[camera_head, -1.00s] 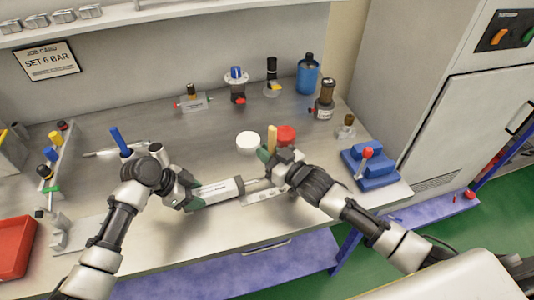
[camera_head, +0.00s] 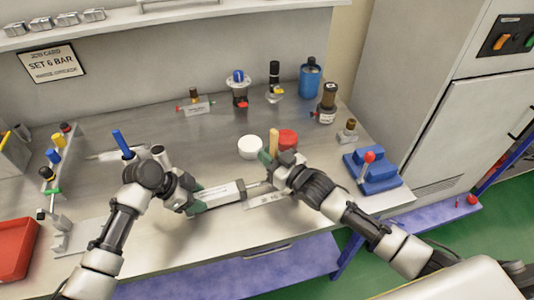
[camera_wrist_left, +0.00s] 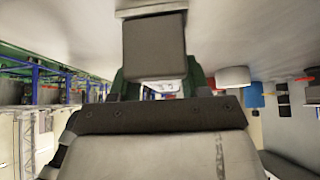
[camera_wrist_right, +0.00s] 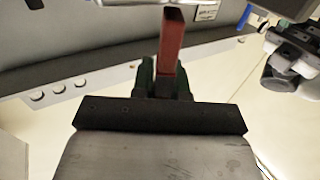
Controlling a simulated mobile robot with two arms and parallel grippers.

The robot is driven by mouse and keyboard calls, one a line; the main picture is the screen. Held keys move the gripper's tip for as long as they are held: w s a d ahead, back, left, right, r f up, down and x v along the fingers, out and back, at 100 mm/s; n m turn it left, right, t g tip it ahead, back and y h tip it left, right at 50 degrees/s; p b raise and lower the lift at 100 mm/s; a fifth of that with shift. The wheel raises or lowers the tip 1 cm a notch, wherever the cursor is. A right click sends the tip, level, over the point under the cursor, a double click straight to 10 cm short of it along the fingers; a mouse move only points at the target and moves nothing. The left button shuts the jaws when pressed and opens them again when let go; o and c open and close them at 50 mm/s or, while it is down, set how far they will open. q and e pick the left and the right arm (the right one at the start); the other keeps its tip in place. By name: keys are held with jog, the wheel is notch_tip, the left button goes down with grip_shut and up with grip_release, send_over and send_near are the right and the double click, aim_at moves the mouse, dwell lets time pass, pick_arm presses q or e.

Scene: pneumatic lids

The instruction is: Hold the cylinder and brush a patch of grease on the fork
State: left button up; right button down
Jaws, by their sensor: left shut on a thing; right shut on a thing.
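The cylinder (camera_head: 219,195) is a grey-white tube with a label, lying on the bench with its rod pointing right. My left gripper (camera_head: 188,202) is shut on its left end; the dark end block (camera_wrist_left: 155,48) fills the left wrist view. My right gripper (camera_head: 270,165) is shut on a brush with a tan handle (camera_head: 273,139), held above the rod end. The red-brown brush part (camera_wrist_right: 171,40) shows in the right wrist view. The fork at the rod end is mostly hidden by my right gripper. A white round tub (camera_head: 250,147) and a red lid (camera_head: 287,140) stand just behind.
A blue block with a red-knobbed lever (camera_head: 371,170) stands at the right. Bottles and fittings, including a blue bottle (camera_head: 309,77), line the back. A rack of coloured valves (camera_head: 50,180) and a red tray (camera_head: 17,245) are at the left.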

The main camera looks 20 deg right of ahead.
jog(key=shift+s, duration=0.2)
jog(key=shift+s, duration=0.35)
jog(key=shift+w, duration=0.1)
jog(key=shift+w, duration=0.45)
jog(key=shift+w, duration=0.1)
jog(key=shift+w, duration=0.35)
notch_tip(320, 180, up, 7)
dwell(0.6)
